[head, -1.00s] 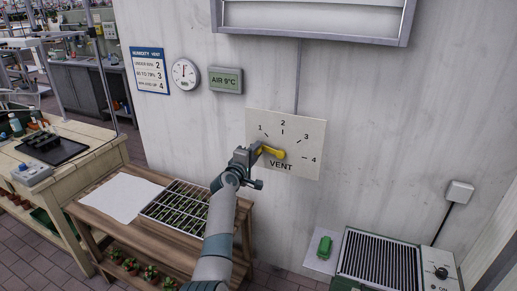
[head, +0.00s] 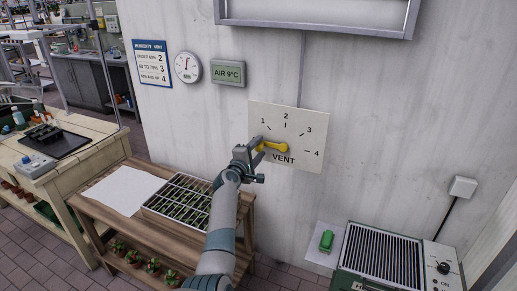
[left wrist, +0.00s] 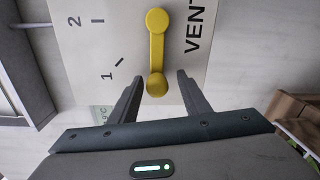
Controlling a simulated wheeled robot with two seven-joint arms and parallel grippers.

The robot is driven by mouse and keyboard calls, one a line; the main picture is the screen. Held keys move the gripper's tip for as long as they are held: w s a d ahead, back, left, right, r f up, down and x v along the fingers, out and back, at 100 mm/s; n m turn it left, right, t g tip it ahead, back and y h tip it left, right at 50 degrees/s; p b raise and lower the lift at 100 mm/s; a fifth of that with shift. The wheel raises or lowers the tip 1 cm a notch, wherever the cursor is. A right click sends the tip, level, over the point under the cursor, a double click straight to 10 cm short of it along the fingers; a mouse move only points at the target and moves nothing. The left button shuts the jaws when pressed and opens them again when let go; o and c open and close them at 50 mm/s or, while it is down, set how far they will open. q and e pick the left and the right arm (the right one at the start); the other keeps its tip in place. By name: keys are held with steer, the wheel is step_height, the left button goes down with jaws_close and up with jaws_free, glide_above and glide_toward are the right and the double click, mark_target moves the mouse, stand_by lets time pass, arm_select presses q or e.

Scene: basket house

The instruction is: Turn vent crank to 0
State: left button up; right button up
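No 0 label shows; my gripper covers part of the panel's left side. The yellow crank (head: 276,147) points left from its hub, below the 1 mark. My left gripper (head: 257,148) is at the crank's outer end. In the left wrist view, the crank's knob (left wrist: 157,86) lies between the two open fingers (left wrist: 159,80), with a gap visible on both sides.
A wooden bench (head: 245,212) with a seedling tray (head: 147,207) stands below left of the panel. A ridged green unit (head: 341,283) stands lower right. A humidity sign (head: 151,62), dial gauge (head: 187,67) and AIR 9°C display (head: 228,73) hang upper left.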

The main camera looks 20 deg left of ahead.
arm_select(q)
steer(key=shift+s, duration=0.15)
steer(key=shift+s, duration=0.85)
steer(key=s+b, duration=0.2)
steer(key=s, duration=1.3)
steer(key=shift+s+a+r, duration=0.2)
steer(key=shift+a+r, duration=0.1)
steer(key=shift+r, duration=0.1)
